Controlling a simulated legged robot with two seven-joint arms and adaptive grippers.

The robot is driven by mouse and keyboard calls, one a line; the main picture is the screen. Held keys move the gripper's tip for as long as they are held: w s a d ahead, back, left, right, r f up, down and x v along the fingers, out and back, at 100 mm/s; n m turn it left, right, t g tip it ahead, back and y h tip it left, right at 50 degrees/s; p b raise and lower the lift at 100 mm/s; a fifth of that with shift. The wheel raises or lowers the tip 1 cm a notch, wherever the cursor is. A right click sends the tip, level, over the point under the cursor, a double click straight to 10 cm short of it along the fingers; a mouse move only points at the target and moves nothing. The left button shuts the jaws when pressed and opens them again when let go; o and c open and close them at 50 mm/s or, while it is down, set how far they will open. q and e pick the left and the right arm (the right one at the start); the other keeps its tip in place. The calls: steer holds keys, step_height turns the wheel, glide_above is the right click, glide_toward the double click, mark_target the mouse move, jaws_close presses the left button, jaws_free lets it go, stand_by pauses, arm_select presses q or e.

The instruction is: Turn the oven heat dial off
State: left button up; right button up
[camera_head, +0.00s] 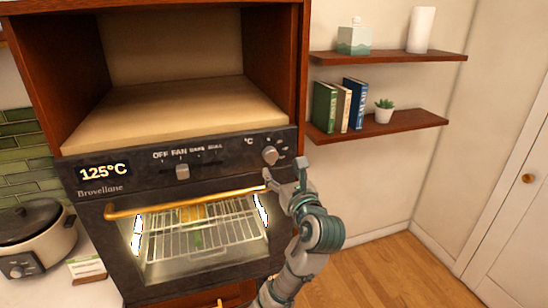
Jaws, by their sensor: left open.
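The oven (90,215) has a dark front panel with a lit display (103,170) reading 125°C. The round grey heat dial (270,155) sits at the panel's right end, beside a °C mark. A second knob (182,172) sits left of it, under the labels OFF, FAN and others too small to read surely. My left gripper (283,172) is open, with its fingers just below and to the right of the heat dial. I cannot tell whether a fingertip touches the dial. My right gripper is not in view.
A gold handle bar (170,203) crosses the shut oven door, below the dial. An empty wooden cubby (175,105) is above. Shelves (385,124) with books and a plant are at right. A cooker (35,240) stands at left.

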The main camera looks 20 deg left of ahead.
mark_target(273, 158)
arm_select(q)
steer(key=x, duration=0.6)
steer(key=shift+w+a+p, duration=0.2)
steer(key=shift+a+p, duration=0.15)
steer(key=shift+a, duration=0.05)
steer(key=shift+w+a, duration=0.15)
steer(key=shift+w, duration=0.3)
